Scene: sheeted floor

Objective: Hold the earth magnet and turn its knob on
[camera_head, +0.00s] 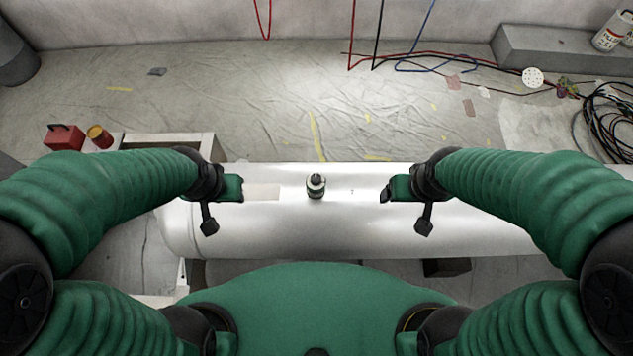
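The earth magnet (316,187) is a small grey-green cylinder with a dark knob on top. It stands on the white rounded pipe (320,235), near the middle of the view. My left gripper (238,188) is above the pipe, to the left of the magnet and apart from it. My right gripper (388,192) is above the pipe, to the right of the magnet and apart from it. Neither gripper touches the magnet. The gaps between the fingers of both grippers are too small to make out.
A pale frame (170,140) stands behind the pipe at the left, near a red box (63,137) and a red can (99,136). Cables (610,120) lie at the far right, below a grey block (555,50). The sheeted floor behind the pipe is mostly clear.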

